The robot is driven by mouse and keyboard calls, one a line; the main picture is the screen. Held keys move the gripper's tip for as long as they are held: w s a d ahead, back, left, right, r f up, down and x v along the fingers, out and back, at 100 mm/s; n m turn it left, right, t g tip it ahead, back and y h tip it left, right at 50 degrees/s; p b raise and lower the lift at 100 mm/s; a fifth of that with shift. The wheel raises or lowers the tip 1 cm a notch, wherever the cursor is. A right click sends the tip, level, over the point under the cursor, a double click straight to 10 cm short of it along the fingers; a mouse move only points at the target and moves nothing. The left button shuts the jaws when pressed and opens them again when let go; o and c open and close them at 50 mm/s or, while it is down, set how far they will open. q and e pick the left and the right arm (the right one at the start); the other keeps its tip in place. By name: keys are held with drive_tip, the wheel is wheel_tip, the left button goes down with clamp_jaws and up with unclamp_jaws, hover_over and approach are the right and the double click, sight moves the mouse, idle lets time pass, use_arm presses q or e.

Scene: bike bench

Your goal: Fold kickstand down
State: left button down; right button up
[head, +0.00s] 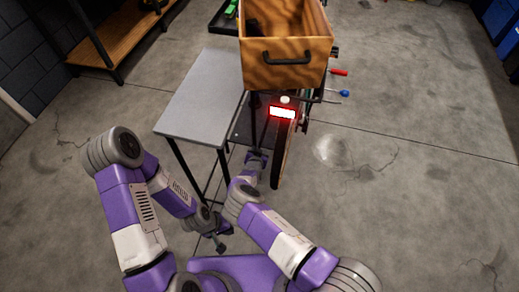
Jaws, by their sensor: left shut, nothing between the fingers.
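The bike shows from behind, with its rear tire (280,155) upright and a lit red rear light (283,112) above it. A wooden crate (285,65) with a dark handle sits over its rear and hides most of the frame. I cannot make out the kickstand; it is hidden or too small to tell. My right gripper (257,153) is low beside the left side of the rear wheel, near the grey table; its fingers are too small to read. My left gripper (221,247) is shut and empty, lower in the picture, over the floor and apart from the bike.
A grey-topped table (202,95) with dark legs stands close to the left of the bike. A wooden shelf (120,35) is at the back left. Red (339,72) and blue (343,93) handled items show right of the crate. The floor on the right is open.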

drive_tip(key=p+v, duration=0.1)
drive_tip(key=v, duration=0.1)
drive_tip(key=p+v, duration=0.1)
drive_tip(key=v, duration=0.1)
drive_tip(key=shift+s+f, duration=0.35)
drive_tip(key=shift+s+a+r+p, duration=0.2)
drive_tip(key=shift+s+p, duration=0.15)
drive_tip(key=shift+s, duration=0.4)
drive_tip(key=w+r+p+v, duration=0.1)
drive_tip(key=p+v, duration=0.6)
drive_tip(key=v, duration=0.1)
drive_tip(key=shift+s+r, duration=0.2)
drive_tip(key=shift+r, duration=0.3)
